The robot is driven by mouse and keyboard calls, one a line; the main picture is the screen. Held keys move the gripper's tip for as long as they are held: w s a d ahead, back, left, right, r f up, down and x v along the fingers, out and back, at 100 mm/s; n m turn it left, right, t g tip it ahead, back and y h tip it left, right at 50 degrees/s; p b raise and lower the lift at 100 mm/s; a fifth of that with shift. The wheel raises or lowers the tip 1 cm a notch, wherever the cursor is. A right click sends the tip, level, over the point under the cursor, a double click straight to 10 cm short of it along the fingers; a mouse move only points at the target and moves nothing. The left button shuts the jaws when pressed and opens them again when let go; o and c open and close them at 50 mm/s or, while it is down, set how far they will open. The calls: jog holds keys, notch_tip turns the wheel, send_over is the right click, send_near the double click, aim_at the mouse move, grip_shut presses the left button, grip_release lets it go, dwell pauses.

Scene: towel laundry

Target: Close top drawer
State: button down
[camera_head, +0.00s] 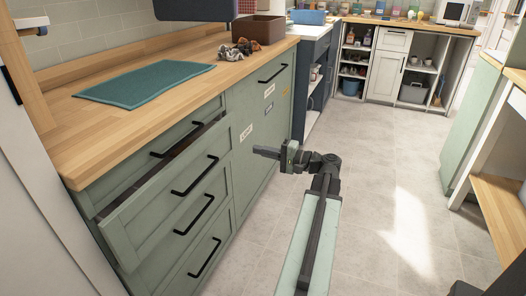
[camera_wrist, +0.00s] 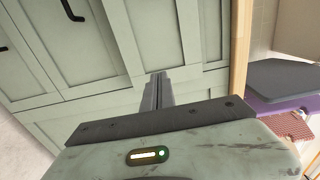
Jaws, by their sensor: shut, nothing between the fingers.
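The green cabinet (camera_head: 250,115) has a stack of drawers at its left end, each with a black bar handle. The uppermost drawer front (camera_head: 128,170) looks flush with the cabinet. The drawer front just below it (camera_head: 150,215) stands out, with a dark gap along its upper edge. The lower drawers look shut. My gripper (camera_head: 256,151) is shut and empty, right of the drawers, pointing left at the labelled cabinet front. In the wrist view its closed fingers (camera_wrist: 157,76) point at pale green panels; whether they touch cannot be told.
A teal mat (camera_head: 145,85) and small dark items (camera_head: 238,49) lie on the wooden counter (camera_head: 100,135). A brown box (camera_head: 258,29) stands farther back. The tiled floor (camera_head: 385,150) is clear. A wooden shelf unit (camera_head: 500,205) borders the right side.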

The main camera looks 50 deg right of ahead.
aim_at(229, 143)
jog(key=x, duration=0.9)
jog(key=shift+w, duration=0.35)
jog(key=shift+w, duration=0.1)
